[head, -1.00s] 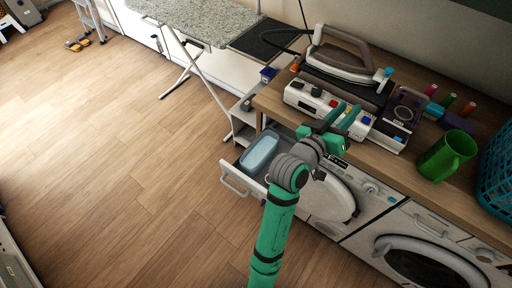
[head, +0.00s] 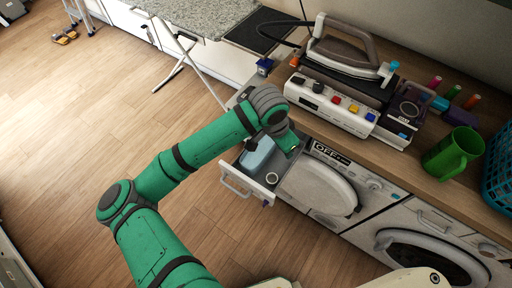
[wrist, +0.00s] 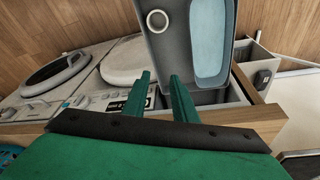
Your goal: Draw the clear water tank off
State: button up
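The steam iron station (head: 335,105) stands on the wooden counter. A dark see-through tank (head: 406,108) with a round cap sits at its right end; it looks like the water tank and is in place. It is not in the wrist view. My gripper (head: 288,143) is low at the counter's front edge, left of the tank and apart from it, over the right side of the open drawer. In the wrist view my gripper (wrist: 161,82) shows two green fingers spread apart with nothing between them.
The open drawer (head: 236,184) holds a pale blue tub (head: 257,156) and a white ring (head: 271,178). A green mug (head: 453,153), thread spools and a blue basket (head: 499,170) stand right on the counter. The iron (head: 350,50) rests on the station.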

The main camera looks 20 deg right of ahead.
aim_at(257, 165)
jog(key=a+y, duration=0.1)
jog(key=a, duration=0.1)
jog(key=w+a+y, duration=0.1)
jog(key=a, duration=0.2)
jog(key=a+f+y, duration=0.1)
jog(key=a, duration=0.2)
jog(key=shift+w+a+f, duration=0.1)
jog(key=shift+w+a, duration=0.1)
notch_tip(257, 165, down, 11)
jog(key=shift+r, duration=0.15)
jog(key=shift+s, duration=0.1)
grip_shut()
dwell(1.0)
